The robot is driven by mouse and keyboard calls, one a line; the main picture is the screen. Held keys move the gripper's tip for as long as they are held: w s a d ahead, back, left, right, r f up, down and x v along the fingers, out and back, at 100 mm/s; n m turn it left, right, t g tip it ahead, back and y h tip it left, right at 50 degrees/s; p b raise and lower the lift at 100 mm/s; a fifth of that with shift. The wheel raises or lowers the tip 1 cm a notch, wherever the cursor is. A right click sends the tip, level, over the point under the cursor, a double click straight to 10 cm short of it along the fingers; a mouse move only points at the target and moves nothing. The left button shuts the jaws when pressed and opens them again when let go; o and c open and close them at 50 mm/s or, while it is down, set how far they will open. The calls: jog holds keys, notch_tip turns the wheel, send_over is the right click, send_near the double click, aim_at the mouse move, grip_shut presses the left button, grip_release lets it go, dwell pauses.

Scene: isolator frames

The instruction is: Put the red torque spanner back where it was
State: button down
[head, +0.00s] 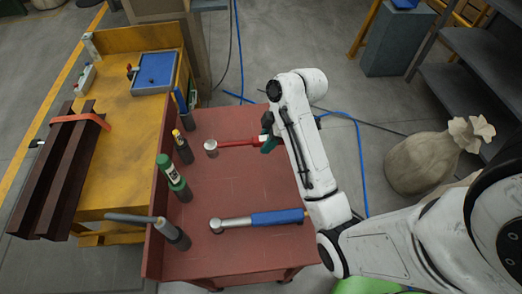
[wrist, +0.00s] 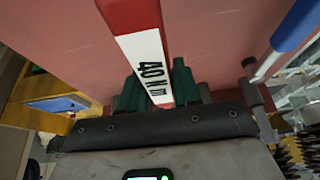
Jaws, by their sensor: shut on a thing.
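The red torque spanner (head: 238,143) is over the red cart top (head: 240,180) in the head view, its round metal head pointing left. My gripper (head: 268,138) is shut on its right end. In the wrist view the spanner (wrist: 130,15) runs up between my dark green fingertips (wrist: 158,92), and a white label reading "40 Nm" shows. I cannot tell whether the spanner touches the cart top. Several dark upright holders line the cart's left side, with a blue-handled tool (head: 180,99), a yellow-topped tool (head: 177,135) and a green cylinder (head: 169,169).
A blue-handled spanner (head: 277,217) lies across the near part of the cart. A grey-handled tool (head: 130,218) leans from the nearest holder. A yellow bench (head: 130,120) with dark beams (head: 72,160) stands left. The cart top between the two spanners is clear. A sack (head: 425,160) stands right.

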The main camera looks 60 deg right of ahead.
aim_at(262, 140)
jog(key=w+f, duration=0.1)
jog(key=d+f, duration=0.1)
jog(key=w+f, duration=0.1)
jog(key=shift+w+d+f+p, duration=0.35)
jog(key=shift+d+f+p, duration=0.05)
jog(key=shift+w+d+f, duration=0.1)
jog(key=shift+f, duration=1.55)
jog(key=c, duration=0.8)
grip_release()
jog(key=shift+f, duration=0.1)
